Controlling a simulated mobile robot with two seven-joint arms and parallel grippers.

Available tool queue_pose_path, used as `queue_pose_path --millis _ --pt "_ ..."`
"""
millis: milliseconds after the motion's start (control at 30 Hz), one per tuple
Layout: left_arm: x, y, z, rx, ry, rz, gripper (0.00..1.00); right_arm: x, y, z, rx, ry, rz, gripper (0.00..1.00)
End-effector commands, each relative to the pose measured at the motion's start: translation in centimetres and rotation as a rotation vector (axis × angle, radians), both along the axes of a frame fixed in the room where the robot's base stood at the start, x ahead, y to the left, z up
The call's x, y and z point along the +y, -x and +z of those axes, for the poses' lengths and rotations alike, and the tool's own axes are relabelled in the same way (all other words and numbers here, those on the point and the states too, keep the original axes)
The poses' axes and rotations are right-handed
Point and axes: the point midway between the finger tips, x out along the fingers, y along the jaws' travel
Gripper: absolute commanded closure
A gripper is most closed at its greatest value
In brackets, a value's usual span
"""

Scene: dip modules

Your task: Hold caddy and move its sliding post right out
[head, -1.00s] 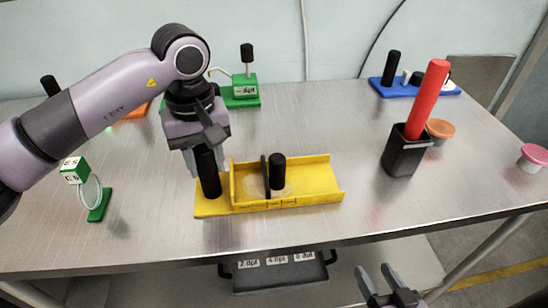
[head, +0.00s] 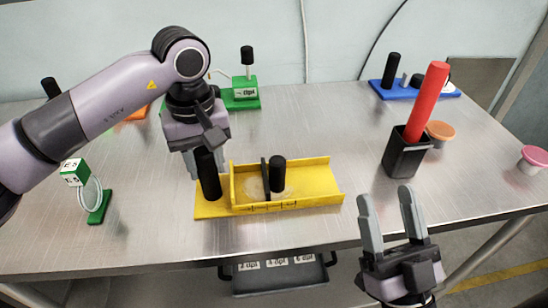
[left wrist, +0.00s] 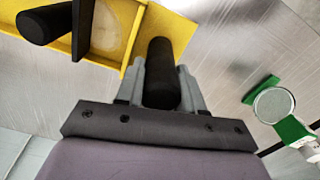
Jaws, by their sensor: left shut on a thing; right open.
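The yellow caddy (head: 312,184) lies on the metal table in the head view, an open tray with a black upright handle (head: 210,184) at its left end. My left gripper (head: 205,160) is shut on that handle, also seen in the left wrist view (left wrist: 162,75). The sliding post (head: 278,174) is a black knob with a thin black plate (head: 265,177), standing in the tray left of its middle. In the left wrist view the post (left wrist: 42,24) shows at the upper left. My right gripper (head: 390,222) is open and empty, in front of the table's edge, right of the caddy.
A black cup (head: 405,155) holding a red rod (head: 428,98) stands right of the caddy. A green stand with a ring (head: 92,195) is at the left. A blue base (head: 412,88) with pegs is at the back right. The table between caddy and cup is clear.

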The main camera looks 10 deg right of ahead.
Motion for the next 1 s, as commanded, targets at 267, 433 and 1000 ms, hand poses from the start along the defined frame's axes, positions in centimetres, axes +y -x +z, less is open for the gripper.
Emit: queue_pose_path --millis 267,433,1000 --pt "0.0 0.0 0.0 0.0 0.0 0.0 1.0 8.0 -3.3 1.4 0.016 0.5 0.012 0.41" --pt "0.0 0.0 0.0 0.0 0.0 0.0 1.0 11.9 -4.2 1.4 -0.019 0.834 -0.008 0.41" --pt "0.0 0.0 0.0 0.0 0.0 0.001 1.0 17.1 -5.7 -0.5 -0.301 1.994 -0.218 0.41"
